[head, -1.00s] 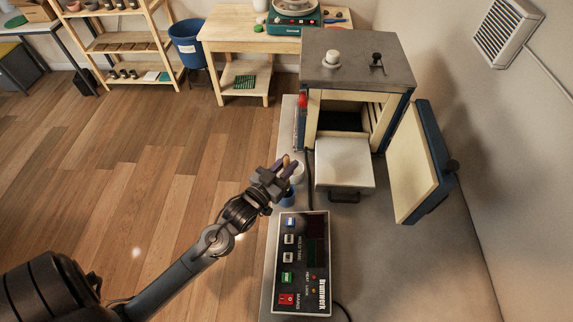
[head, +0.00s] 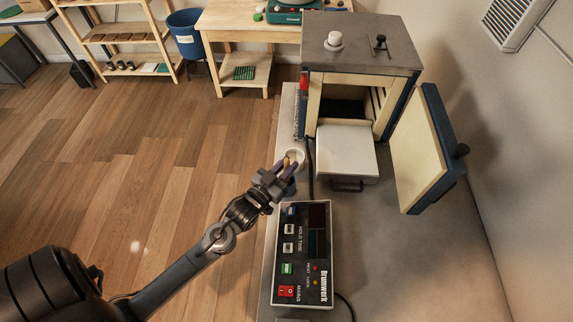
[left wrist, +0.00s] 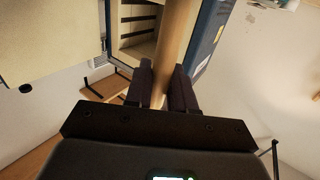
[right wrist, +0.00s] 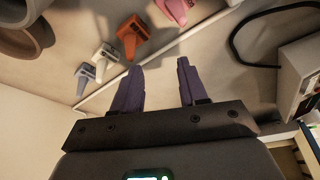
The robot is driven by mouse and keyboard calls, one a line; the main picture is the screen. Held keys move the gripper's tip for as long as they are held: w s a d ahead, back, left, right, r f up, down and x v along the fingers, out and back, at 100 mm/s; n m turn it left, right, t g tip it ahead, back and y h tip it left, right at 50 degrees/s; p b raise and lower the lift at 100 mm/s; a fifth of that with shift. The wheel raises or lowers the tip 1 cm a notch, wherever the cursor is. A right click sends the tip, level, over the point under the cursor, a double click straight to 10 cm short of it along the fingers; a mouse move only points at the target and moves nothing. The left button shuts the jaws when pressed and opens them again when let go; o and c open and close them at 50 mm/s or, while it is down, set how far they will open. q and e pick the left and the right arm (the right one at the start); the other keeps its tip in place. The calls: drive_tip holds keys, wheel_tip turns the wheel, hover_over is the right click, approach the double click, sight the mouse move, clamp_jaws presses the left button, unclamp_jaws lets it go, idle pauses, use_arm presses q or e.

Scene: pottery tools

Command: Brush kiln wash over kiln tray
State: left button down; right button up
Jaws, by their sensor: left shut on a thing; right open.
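The kiln tray (head: 346,153) is a pale, flat slab in front of the open kiln's mouth. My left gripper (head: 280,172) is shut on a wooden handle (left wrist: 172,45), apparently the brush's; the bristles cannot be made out. My right gripper (right wrist: 158,88) is open and empty in the right wrist view and is outside the head view.
The kiln (head: 360,48) has its door (head: 422,155) swung open at the right. A control box (head: 303,255) lies near on the bench (head: 400,270). In the right wrist view are orange (right wrist: 132,35) and white (right wrist: 105,58) pieces and a dark cable (right wrist: 240,45).

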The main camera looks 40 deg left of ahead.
use_arm(q)
drive_tip(key=c, duration=0.9)
unclamp_jaws()
drive_tip(key=shift+s, duration=0.1)
